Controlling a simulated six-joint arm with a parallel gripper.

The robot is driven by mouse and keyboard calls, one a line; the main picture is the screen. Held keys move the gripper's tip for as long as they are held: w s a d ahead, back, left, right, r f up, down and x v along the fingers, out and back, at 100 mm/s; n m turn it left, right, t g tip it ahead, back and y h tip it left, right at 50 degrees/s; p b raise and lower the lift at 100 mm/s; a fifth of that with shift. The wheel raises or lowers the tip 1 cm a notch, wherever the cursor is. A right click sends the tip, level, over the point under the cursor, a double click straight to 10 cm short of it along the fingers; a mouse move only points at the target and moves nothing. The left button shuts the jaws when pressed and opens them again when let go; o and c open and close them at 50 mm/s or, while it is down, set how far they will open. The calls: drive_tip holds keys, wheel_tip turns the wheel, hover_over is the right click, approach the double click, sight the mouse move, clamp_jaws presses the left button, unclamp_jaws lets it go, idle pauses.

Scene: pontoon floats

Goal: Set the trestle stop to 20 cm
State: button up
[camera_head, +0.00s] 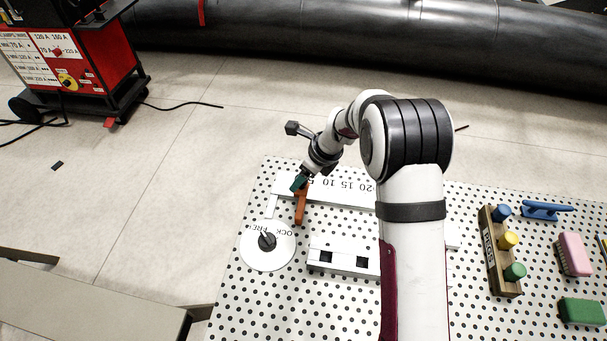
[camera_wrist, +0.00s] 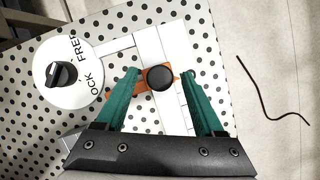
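The trestle stop is an orange piece (camera_head: 301,207) on a white rail (camera_head: 345,190) with printed numbers. In the wrist view a round black knob (camera_wrist: 160,77) tops the orange stop (camera_wrist: 142,87). My gripper (camera_wrist: 160,75) is open, its green fingers on either side of the knob with gaps visible. In the head view my gripper (camera_head: 299,184) is over the stop's far end. A white dial (camera_head: 283,257) marked LOCK and FREE has a black knob (camera_head: 267,241); its setting is unclear.
The perforated white table (camera_head: 235,310) carries a white block with square holes (camera_head: 325,244). At right are a rack with coloured pegs (camera_head: 490,262), a blue tool (camera_head: 545,209), a pink sponge (camera_head: 574,253) and a green block (camera_head: 582,311). My arm hides part of the rail.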

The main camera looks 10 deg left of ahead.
clamp_jaws()
idle(1.2)
